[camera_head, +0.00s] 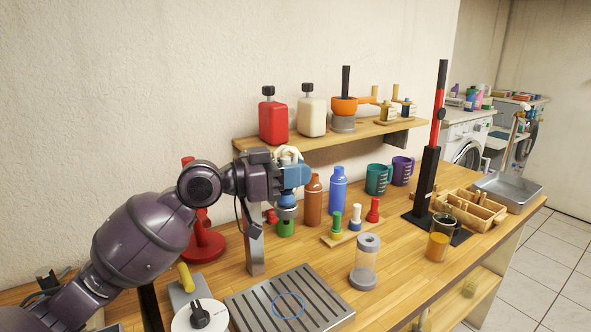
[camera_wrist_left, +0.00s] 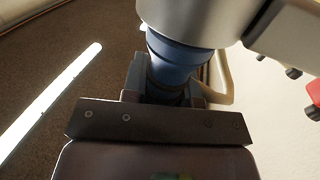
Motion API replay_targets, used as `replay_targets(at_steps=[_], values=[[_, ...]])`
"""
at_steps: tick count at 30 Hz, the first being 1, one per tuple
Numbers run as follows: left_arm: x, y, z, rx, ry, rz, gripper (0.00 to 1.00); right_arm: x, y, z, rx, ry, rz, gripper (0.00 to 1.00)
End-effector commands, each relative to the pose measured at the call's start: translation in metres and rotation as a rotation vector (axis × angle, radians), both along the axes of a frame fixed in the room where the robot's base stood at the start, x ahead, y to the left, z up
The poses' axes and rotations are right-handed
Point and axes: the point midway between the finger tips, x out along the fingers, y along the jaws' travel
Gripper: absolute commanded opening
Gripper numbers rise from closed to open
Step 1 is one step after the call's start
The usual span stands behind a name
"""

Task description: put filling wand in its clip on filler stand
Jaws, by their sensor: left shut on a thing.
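My left gripper (camera_head: 290,178) is shut on the filling wand, which shows as a blue and grey round body (camera_head: 287,208) under the jaws. In the left wrist view the wand's blue collar (camera_wrist_left: 178,62) sits between the dark jaws (camera_wrist_left: 165,95), with a cream hose looping beside it. The filler stand has a grey metal post (camera_head: 255,248) beside a slotted drip tray (camera_head: 310,308) with a blue ring marked on it. The wand is held high, close to the top of the post. My gripper and wrist cover the post's top, so the clip cannot be made out. My right gripper is not in view.
A clear jar (camera_head: 366,265) stands right of the tray. Coloured bottles (camera_head: 337,192) and a small board with several stoppers stand behind. A wall shelf (camera_head: 270,139) with bottles is close behind the gripper. A black and red lever stand (camera_head: 431,170) is at right.

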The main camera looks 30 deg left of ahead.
Motion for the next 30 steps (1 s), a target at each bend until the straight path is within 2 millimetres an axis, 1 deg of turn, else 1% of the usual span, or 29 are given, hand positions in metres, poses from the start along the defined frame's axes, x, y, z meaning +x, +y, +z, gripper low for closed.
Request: replay_targets(at_steps=[5, 6, 11, 21, 26, 30], values=[[0.000, 0.000, -0.006, 0.000, 0.000, 0.000, 0.03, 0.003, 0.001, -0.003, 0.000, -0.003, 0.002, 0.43], [0.000, 0.000, -0.005, 0.000, 0.000, 0.000, 0.31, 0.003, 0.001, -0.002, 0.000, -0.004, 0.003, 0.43], [0.000, 0.000, -0.004, 0.000, 0.000, 0.000, 0.56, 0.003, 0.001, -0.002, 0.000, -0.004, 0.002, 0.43], [0.000, 0.000, -0.004, 0.000, 0.000, 0.000, 0.56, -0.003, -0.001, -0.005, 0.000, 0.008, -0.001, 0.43], [-0.011, 0.013, -0.007, 0.001, 0.003, 0.003, 0.56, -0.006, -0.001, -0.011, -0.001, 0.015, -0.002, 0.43], [-0.028, 0.031, -0.008, 0.001, 0.004, 0.004, 0.56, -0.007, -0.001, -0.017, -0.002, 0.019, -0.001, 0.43]])
